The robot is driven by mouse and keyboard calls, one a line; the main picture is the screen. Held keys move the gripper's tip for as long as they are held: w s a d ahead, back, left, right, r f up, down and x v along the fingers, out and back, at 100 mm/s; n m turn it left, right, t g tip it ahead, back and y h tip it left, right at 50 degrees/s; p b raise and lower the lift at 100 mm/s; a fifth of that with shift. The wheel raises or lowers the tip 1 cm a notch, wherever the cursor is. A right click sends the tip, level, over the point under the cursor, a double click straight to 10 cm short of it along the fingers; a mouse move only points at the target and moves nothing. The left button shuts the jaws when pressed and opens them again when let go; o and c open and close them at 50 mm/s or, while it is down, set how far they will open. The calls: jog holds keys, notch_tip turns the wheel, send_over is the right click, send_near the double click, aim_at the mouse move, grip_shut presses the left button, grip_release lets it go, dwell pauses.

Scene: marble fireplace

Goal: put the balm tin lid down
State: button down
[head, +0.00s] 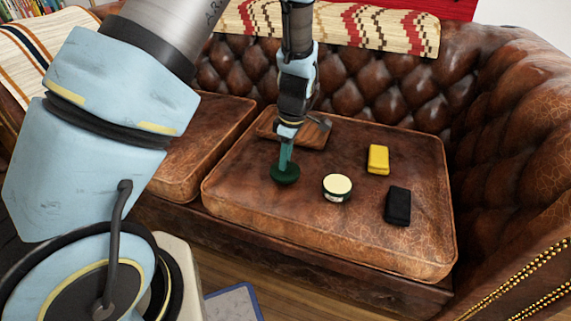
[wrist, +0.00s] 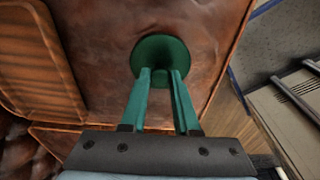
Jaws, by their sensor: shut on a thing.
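The balm tin lid (head: 285,176) is a round dark green disc at the left part of the sofa's front cushion. My gripper (head: 285,166) is above it and shut on it. In the wrist view the lid (wrist: 163,57) lies between and just past the two teal fingertips (wrist: 161,74), over the brown leather. I cannot tell whether the lid touches the cushion or hangs just above it. The open balm tin (head: 337,187), with a pale cream top and dark green side, stands on the cushion to the right of the lid.
A wooden tray (head: 311,133) lies behind my gripper, and also shows in the wrist view (wrist: 37,62). A yellow block (head: 378,159) and a black block (head: 398,206) lie to the right on the leather cushion (head: 350,240). The cushion's front strip is clear. The tufted backrest rises behind.

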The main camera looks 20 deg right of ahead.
aim_at(290, 171)
jog(key=shift+f, duration=0.85)
jog(key=c, duration=0.7)
grip_release()
jog(key=shift+f, duration=0.1)
jog(key=shift+o, duration=0.2)
notch_tip(290, 171, up, 12)
jog(key=s+d+p, duration=0.1)
jog(key=p, duration=0.1)
